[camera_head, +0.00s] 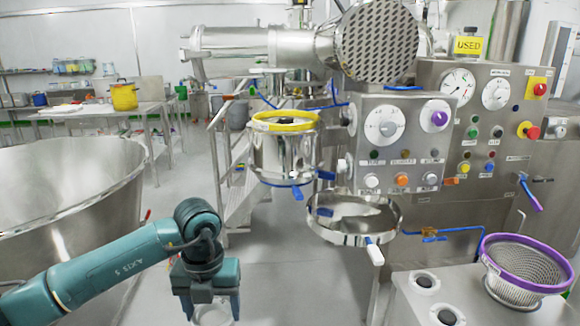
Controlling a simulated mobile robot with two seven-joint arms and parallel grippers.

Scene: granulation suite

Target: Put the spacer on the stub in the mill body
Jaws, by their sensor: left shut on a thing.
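My left gripper (211,305) hangs fingers down at the bottom of the view, shut on a pale, shiny round piece, likely the spacer (213,316). Only part of this piece shows between the fingers. The likely mill body (285,154) is a steel vessel with a yellow rim and blue handles, right of and beyond the gripper. A small dark part shows inside its rim, perhaps the stub; I cannot tell its shape. The gripper and its piece are well apart from the vessel. My right gripper is not in view.
An open steel ring or flap (352,212) with a white-tipped handle hangs below the vessel. A control panel (398,145) stands right of it. A purple-rimmed sieve basket (528,280) sits on the holed steel bench (480,308). A large steel bowl (70,190) fills the left.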

